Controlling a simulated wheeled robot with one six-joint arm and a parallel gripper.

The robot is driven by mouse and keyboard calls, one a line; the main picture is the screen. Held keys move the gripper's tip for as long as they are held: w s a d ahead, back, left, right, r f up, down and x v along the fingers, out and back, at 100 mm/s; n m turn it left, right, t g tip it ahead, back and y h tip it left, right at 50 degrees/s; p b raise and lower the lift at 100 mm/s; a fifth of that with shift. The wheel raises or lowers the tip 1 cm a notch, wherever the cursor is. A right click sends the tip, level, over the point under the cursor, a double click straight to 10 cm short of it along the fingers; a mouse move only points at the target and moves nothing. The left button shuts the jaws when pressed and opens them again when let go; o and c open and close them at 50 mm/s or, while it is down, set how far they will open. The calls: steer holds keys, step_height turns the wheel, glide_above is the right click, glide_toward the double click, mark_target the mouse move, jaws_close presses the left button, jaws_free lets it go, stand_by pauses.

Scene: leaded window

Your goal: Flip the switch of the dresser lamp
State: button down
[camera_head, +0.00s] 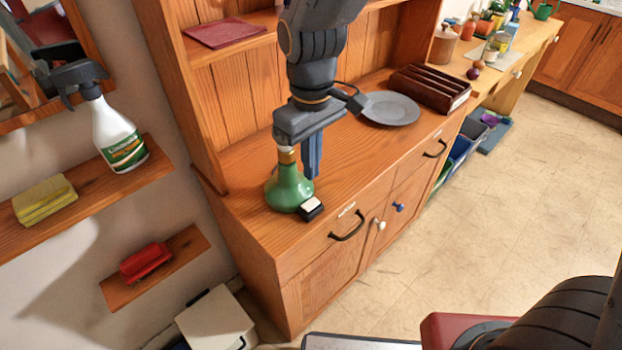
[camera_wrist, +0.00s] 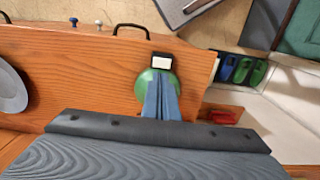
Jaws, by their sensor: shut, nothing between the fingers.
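The dresser lamp (camera_head: 287,188) has a green, bottle-shaped base and stands on the wooden dresser top near its left front corner. Its upper part is partly hidden behind my gripper. A black switch box with a white rocker (camera_head: 311,206) sits at the front foot of the lamp; it also shows in the wrist view (camera_wrist: 161,63). My gripper (camera_head: 311,172) points down just right of the lamp, with its blue fingers shut and empty. In the wrist view the fingers (camera_wrist: 160,85) overlap the green base (camera_wrist: 146,77), and their tips appear close to the switch. I cannot tell whether they touch it.
A grey plate (camera_head: 390,108) and a brown slotted rack (camera_head: 431,88) stand farther right on the dresser (camera_head: 240,190). Wall shelves at left hold a spray bottle (camera_head: 119,140), a yellow sponge (camera_head: 44,199) and a red brush (camera_head: 146,262). The floor (camera_head: 480,230) in front is mostly clear.

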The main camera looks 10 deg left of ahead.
step_height(320, 180, up, 6)
glide_above(306, 206)
steer(key=w+d, duration=0.1)
steer(key=shift+w+f+b, duration=0.15)
steer(key=shift+b, duration=0.3)
steer(key=shift+s+a+b, duration=0.45)
steer(key=shift+s+b, duration=0.1)
steer(key=shift+b, duration=0.9)
step_height(306, 206, down, 14)
steer(key=p, duration=0.2)
steer(key=shift+p, duration=0.35)
